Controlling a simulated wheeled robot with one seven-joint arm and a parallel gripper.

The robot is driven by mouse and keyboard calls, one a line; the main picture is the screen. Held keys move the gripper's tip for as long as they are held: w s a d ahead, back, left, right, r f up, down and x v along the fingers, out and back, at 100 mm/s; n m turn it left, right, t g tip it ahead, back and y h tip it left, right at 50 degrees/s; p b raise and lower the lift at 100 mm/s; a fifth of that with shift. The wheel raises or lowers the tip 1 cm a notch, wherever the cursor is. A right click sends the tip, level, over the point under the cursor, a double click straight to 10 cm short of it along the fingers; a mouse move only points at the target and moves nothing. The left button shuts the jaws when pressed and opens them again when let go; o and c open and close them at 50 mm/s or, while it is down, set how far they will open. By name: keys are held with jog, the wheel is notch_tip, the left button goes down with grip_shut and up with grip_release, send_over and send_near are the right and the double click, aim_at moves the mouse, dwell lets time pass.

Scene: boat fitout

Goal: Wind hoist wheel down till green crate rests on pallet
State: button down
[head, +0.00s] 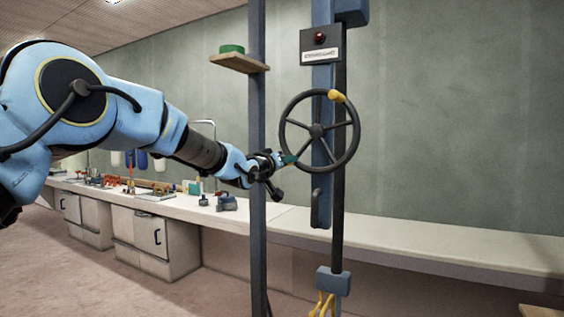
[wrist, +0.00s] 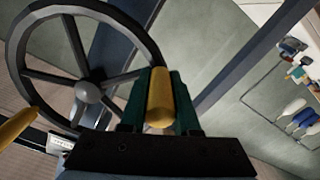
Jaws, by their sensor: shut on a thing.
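The dark hoist wheel (head: 318,130) is spoked and mounted upright on a blue post; it also fills the left of the wrist view (wrist: 86,92). One yellow knob (head: 336,96) sits at its upper right rim in the head view and shows at the left edge of the wrist view (wrist: 16,126). My gripper (head: 287,159) is at the wheel's lower left rim. Its green fingers are shut on a second yellow knob (wrist: 160,97), which the fingers hide in the head view. I see neither the green crate nor, with certainty, the pallet.
A blue upright (head: 257,120) stands left of the wheel, close to my arm. A shelf (head: 238,63) on it carries a round green thing. A sign box (head: 320,46) with a red lamp is above the wheel. Yellow straps (head: 322,305) show below. A long white counter (head: 430,232) runs behind.

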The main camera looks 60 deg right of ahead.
jog(key=shift+s+f+n+b, duration=0.5)
jog(key=shift+s+n, duration=0.1)
jog(key=shift+n, duration=0.15)
jog(key=shift+s+f+n+b, duration=0.35)
jog(key=shift+s+n+b, duration=0.1)
jog(key=shift+s+n, duration=0.25)
jog(key=shift+w, duration=0.1)
jog(key=c, duration=0.6)
grip_release()
jog(key=shift+c, duration=0.2)
jog(key=a+b, duration=0.3)
jog(key=a, duration=0.8)
jog(key=shift+d, duration=0.1)
